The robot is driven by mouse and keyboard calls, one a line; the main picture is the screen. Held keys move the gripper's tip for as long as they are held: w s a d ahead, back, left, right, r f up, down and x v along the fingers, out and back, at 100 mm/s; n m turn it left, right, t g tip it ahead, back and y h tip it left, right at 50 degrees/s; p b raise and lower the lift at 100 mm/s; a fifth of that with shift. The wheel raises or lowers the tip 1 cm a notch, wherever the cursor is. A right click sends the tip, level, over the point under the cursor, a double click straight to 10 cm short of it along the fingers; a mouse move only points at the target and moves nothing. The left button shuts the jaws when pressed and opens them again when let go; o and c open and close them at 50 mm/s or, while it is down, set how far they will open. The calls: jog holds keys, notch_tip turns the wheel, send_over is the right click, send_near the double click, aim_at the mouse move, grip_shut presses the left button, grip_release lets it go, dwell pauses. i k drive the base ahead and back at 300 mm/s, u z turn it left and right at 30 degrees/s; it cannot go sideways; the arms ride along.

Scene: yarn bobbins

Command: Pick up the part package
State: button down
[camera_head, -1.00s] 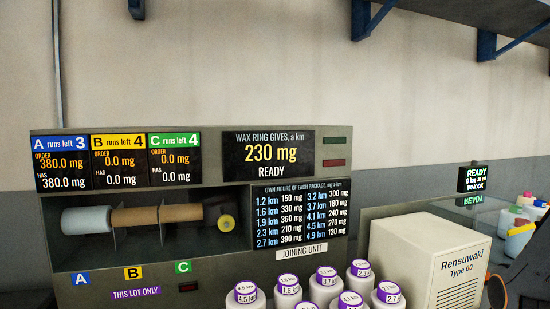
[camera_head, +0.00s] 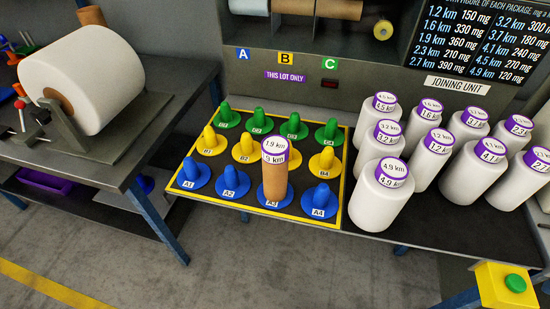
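A slim brown package (camera_head: 274,184) with a white and purple label reading 1.9 km stands upright on blue peg A3 of the peg board (camera_head: 337,226). It is mostly bare brown tube, unlike the thick white packages beside the board. The white packages stand upright in a group at the right with purple-ringed labels; the nearest is the 4.9 km package (camera_head: 376,203). Which one the task calls the part package is not marked in view. My gripper is not in view.
Blue, yellow and green pegs on the board are otherwise bare. A large white roll (camera_head: 90,68) sits on a stand on the left bench. The joining unit (camera_head: 300,65) stands behind. A yellow box with a green button (camera_head: 514,284) is at the lower right.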

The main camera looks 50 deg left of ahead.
aim_at(275, 149)
jog(key=u, duration=1.65)
jog(key=k, duration=0.4)
jog(key=u, duration=0.75)
jog(key=i, duration=0.35)
jog(key=z, duration=1.1)
jog(key=i, duration=0.5)
